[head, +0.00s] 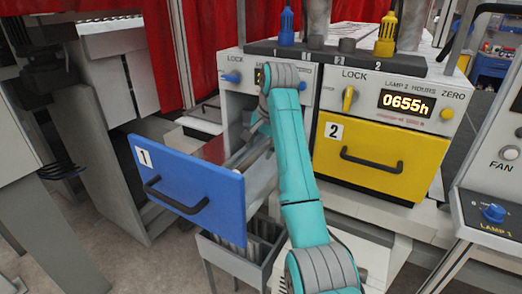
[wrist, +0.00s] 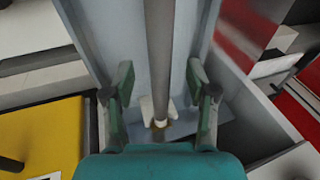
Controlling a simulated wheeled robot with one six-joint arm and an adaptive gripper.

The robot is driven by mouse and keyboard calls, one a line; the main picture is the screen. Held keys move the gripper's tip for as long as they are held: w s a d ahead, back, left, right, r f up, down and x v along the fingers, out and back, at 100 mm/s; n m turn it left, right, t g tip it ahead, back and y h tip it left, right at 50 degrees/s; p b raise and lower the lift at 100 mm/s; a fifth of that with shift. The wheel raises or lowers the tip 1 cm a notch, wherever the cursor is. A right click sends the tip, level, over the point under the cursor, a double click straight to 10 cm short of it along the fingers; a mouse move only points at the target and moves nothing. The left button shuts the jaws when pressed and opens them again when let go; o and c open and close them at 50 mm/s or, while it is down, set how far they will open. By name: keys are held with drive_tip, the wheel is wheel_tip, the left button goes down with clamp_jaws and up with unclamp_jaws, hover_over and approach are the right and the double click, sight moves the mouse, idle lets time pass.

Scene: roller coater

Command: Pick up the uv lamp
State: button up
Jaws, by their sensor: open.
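The uv lamp (wrist: 160,45) appears as a long grey tube with a pale end fitting (wrist: 160,122), lying in the open drawer in the wrist view. My gripper (wrist: 159,80) is open, with one finger on each side of the tube and visible gaps to it. I cannot tell how far above the tube the fingers are. In the head view, the blue drawer marked 1 (head: 195,180) is pulled out. My arm reaches over it and hides most of its inside and my gripper.
The yellow drawer marked 2 (head: 372,188) is shut, right of my arm. A blue knob (head: 231,77) and a yellow knob (head: 349,97) sit above the drawers. A grey bin (head: 228,258) stands below the blue drawer. The blue drawer's walls flank my gripper.

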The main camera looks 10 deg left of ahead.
drive_tip(key=shift+w+a+f, duration=0.1)
drive_tip(key=shift+a+f, duration=0.05)
drive_tip(key=shift+f, duration=0.35)
clamp_jaws()
